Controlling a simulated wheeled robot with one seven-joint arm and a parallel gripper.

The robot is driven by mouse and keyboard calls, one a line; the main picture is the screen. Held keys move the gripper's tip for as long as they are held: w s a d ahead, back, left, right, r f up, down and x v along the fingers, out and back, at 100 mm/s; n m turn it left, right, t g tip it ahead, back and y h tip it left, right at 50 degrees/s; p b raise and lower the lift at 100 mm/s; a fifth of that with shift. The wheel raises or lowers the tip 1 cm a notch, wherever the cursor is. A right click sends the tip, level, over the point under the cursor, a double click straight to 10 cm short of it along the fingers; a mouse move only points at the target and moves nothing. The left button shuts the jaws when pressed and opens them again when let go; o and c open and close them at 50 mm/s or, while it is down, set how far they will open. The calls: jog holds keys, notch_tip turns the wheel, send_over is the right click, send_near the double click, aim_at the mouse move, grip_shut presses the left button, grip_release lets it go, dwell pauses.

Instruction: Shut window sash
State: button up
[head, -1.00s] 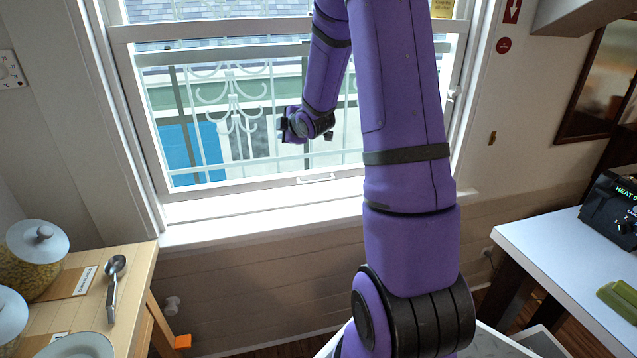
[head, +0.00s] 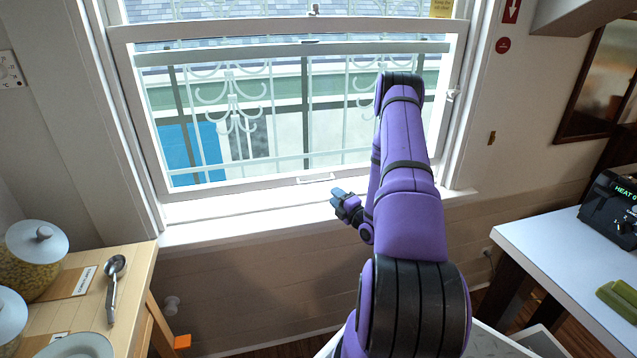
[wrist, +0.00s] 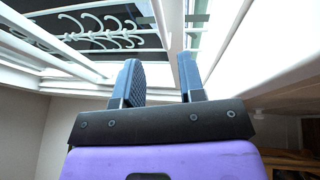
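The white-framed window sash (head: 240,188) stands upright in the window. Its bottom rail carries a small pale handle (head: 316,179) near the middle. The rail lies a little above the white sill (head: 240,228) in the picture; I cannot tell how wide any gap between them is. My gripper (head: 339,197) is in front of the sill, just below and right of the handle, apart from it as far as I can see. In the wrist view my gripper (wrist: 160,78) points up toward the window, its two blue-grey fingers apart with nothing between them.
A wooden counter with a jar (head: 35,262) and a metal scoop (head: 113,285) stands at the left. A white table (head: 560,262) with a black appliance (head: 612,210) stands at the right. The wall below the sill is mostly clear.

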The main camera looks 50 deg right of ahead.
aim_at(319, 181)
jog(key=x, duration=1)
jog(key=shift+w+d, duration=0.15)
jog(key=shift+c, duration=0.5)
jog(key=shift+f, duration=0.1)
grip_shut()
